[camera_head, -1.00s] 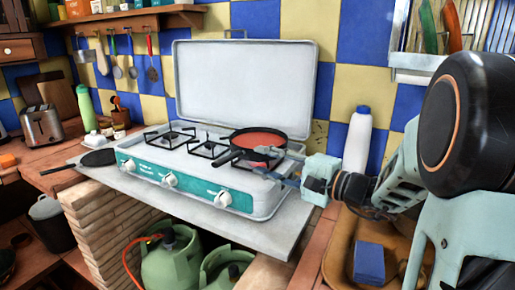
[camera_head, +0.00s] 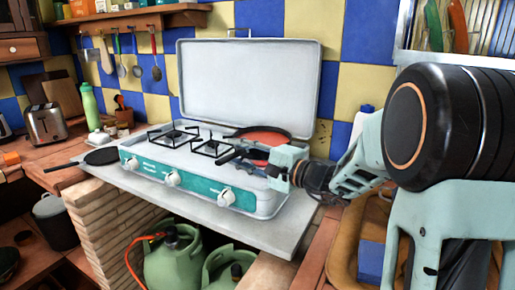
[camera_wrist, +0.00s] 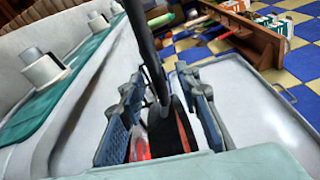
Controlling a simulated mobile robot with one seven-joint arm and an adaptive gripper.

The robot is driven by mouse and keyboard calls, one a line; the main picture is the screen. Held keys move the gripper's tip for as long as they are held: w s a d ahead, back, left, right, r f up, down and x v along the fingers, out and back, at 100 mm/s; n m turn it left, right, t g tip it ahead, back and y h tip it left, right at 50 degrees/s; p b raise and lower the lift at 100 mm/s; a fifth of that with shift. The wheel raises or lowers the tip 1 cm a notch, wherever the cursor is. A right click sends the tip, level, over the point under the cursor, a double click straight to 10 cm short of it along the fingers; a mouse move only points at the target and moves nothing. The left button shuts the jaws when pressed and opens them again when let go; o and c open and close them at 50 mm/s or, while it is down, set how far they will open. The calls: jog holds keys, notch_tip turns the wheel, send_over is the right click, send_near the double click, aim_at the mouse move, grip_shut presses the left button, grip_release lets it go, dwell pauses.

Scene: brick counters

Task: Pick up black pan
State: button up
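A black pan with a red inside (camera_head: 272,134) sits on the right side of the stove top, its handle pointing toward the front left. My gripper (camera_head: 252,157) is at the pan's near side, low over the stove, and partly hides the pan and handle. In the wrist view the black handle (camera_wrist: 146,50) runs between the two fingers of my gripper (camera_wrist: 163,112). The fingers stand apart with gaps beside the handle, so it is not clasped. A second, all-black pan (camera_head: 103,156) lies on the counter left of the stove.
The white stove (camera_head: 262,205) has its lid (camera_head: 250,80) raised behind the burners. Knobs line its teal front. Green gas bottles (camera_head: 172,262) stand below the counter. A toaster (camera_head: 46,124) stands at left.

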grip_shut()
jog(key=shift+r, duration=0.15)
dwell(0.4)
